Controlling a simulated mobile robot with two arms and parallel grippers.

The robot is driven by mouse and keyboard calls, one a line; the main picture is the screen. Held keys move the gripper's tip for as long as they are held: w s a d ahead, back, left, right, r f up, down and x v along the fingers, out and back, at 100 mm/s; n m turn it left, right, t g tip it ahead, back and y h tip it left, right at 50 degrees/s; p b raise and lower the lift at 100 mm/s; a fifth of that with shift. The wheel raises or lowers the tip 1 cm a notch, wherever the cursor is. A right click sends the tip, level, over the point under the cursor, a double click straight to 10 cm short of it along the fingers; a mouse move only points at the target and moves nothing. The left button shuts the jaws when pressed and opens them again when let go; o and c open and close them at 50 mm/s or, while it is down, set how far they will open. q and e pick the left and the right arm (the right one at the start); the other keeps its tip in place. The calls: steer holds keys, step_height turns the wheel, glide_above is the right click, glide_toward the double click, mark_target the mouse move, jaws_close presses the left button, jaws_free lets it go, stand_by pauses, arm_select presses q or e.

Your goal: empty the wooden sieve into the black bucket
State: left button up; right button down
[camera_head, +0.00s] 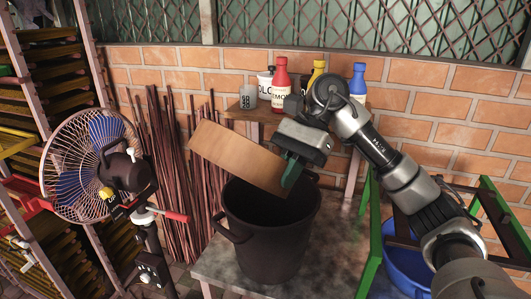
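The wooden sieve (236,155) shows as a flat brown wooden board face, tilted down to the right above the back of the bucket's rim. My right gripper (291,172) is at the sieve's right end, its fingers closed on the wood. The inside of the sieve and anything in it are hidden. The black bucket (268,245) stands upright on a grey table (330,260), with its opening below the sieve and gripper; its inside looks dark. My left gripper is not in view.
Behind the bucket, a small wooden shelf (262,114) holds red (280,88), yellow (318,70) and blue (358,80) bottles and a grey cup (248,97). A fan (95,165) stands left. A blue tub (405,265) in a green frame (375,235) is right.

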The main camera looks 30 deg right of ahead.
mark_target(278, 193)
steer(key=f+h, duration=0.1)
steer(key=a+f+h, duration=0.1)
steer(key=a+f+t+h+b, duration=0.1)
steer(key=shift+s+f+h, duration=0.1)
steer(key=shift+s+h, duration=0.1)
steer(key=shift+h, duration=0.2)
steer(key=h+p, duration=0.1)
steer(key=p, duration=0.1)
steer(key=a+r+h+p, duration=0.1)
steer(key=h+p, duration=0.1)
steer(key=t+h+p, duration=0.1)
steer(key=p, duration=0.1)
steer(key=shift+s+a+r+h, duration=0.25)
steer(key=shift+r+h, duration=0.05)
steer(key=shift+f, duration=0.1)
